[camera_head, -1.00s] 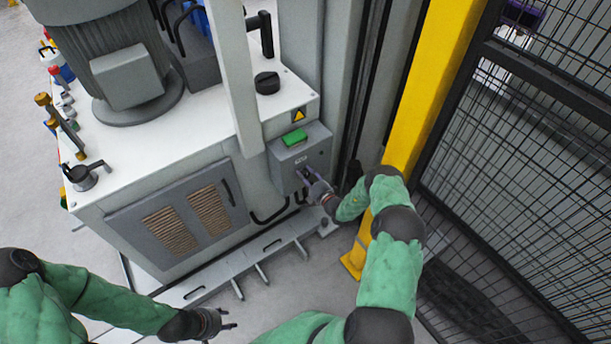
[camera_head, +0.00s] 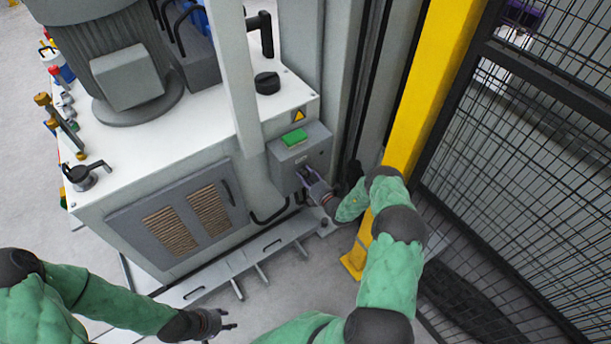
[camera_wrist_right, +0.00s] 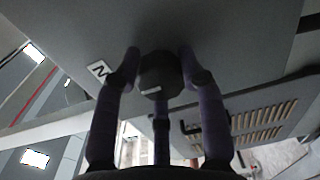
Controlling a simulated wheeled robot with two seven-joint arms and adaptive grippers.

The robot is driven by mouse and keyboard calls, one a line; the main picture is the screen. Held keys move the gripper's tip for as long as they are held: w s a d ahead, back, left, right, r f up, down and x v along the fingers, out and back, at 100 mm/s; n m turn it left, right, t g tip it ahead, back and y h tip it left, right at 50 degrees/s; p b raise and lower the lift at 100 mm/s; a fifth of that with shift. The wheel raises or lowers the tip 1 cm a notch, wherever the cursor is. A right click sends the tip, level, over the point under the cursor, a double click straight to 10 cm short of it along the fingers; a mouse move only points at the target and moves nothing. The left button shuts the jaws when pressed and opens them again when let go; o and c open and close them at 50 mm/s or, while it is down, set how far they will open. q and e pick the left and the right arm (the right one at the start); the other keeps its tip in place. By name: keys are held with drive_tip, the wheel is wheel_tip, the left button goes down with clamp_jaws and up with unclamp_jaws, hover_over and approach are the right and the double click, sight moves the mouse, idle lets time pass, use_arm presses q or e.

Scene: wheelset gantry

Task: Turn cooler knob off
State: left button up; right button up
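The dark cooler knob (camera_wrist_right: 160,76) shows in the right wrist view, on the grey face of a small control box (camera_head: 312,152) with a green top piece. A white label with a letter (camera_wrist_right: 98,71) is beside it. My right gripper (camera_wrist_right: 160,60) is at the knob, its purple-grey fingers apart on either side and one below it. I cannot tell whether they touch it. In the head view my right gripper (camera_head: 303,174) is at the box's front and hides the knob. My left gripper (camera_head: 232,320) is open and empty, low in front of the cabinet.
The white-topped cabinet (camera_head: 190,150) carries a motor (camera_head: 110,45) and a black cap (camera_head: 267,83). A yellow post (camera_head: 425,90) and a black mesh fence (camera_head: 530,150) stand close on the right. A low metal frame (camera_head: 225,270) runs along the cabinet's foot.

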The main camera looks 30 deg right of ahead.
drive_tip(key=o, duration=0.4)
drive_tip(key=shift+d, duration=0.35)
drive_tip(key=shift+c, duration=0.2)
drive_tip(key=shift+a, duration=0.15)
drive_tip(key=s+d, duration=0.1)
drive_tip(key=s, duration=1.1)
drive_tip(key=shift+r, duration=0.15)
